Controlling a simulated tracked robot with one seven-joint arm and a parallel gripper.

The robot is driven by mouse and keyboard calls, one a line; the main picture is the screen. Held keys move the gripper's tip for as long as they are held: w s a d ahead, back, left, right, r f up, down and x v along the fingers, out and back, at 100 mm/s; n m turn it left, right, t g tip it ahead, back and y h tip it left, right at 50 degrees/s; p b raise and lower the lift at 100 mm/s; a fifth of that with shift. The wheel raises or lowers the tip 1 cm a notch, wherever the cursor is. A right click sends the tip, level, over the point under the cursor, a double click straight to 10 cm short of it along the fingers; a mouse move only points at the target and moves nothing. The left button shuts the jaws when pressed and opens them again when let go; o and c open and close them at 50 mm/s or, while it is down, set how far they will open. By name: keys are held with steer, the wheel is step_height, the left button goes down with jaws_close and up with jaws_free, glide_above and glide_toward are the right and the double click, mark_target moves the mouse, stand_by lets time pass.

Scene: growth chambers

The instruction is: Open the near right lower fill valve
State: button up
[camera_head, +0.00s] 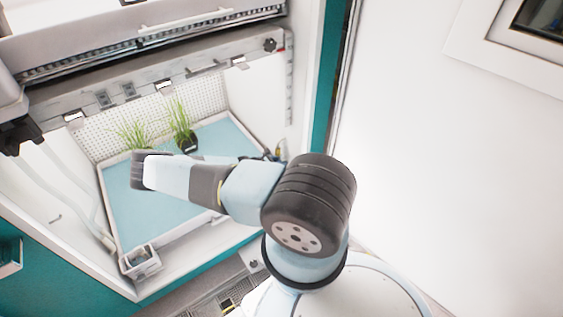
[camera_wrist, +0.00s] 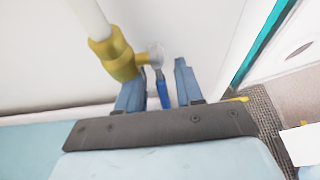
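The fill valve (camera_wrist: 118,58) shows in the wrist view as a yellow, brass-like body at the lower end of a white pipe (camera_wrist: 91,18). Its blue lever (camera_wrist: 163,91) points down the picture, toward my gripper. My gripper (camera_wrist: 157,74) is open, with one blue-grey finger on each side of the lever. A gap shows on both sides, so it does not look gripped. In the head view my arm hides the gripper, and the valve cannot be made out clearly.
In the head view, the growth chamber holds a blue-floored tray (camera_head: 130,205) with grassy plants (camera_head: 181,128) and a small clear box (camera_head: 139,262) at its near left corner. A white chamber wall (camera_wrist: 215,35) stands close beside my fingers. A lighting unit (camera_head: 150,45) hangs above.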

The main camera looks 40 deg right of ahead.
steer(key=shift+d+f, duration=0.2)
steer(key=shift+d, duration=0.35)
steer(key=shift+c, duration=0.4)
jaws_close()
